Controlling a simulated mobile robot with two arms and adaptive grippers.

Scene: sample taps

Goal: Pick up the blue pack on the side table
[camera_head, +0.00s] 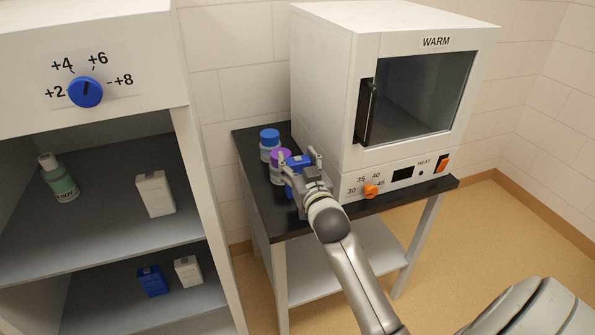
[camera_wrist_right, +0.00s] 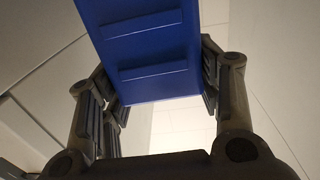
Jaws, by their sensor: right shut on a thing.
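The blue pack (camera_head: 297,161) is at the left part of the side table's black top (camera_head: 262,215), partly hidden by my right gripper (camera_head: 301,160). My right gripper is shut on the blue pack. In the right wrist view the pack (camera_wrist_right: 150,55) fills the upper middle between the two fingers of the gripper (camera_wrist_right: 158,95). I cannot tell whether the pack's base touches the table. My left gripper is not in view.
A purple-capped jar (camera_head: 280,158) stands close beside the pack, with a blue-capped jar (camera_head: 269,145) behind it. The white warming cabinet (camera_head: 325,90) stands right of the pack. A shelf unit (camera_head: 190,150) at left holds a bottle (camera_head: 62,185) and several packs.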

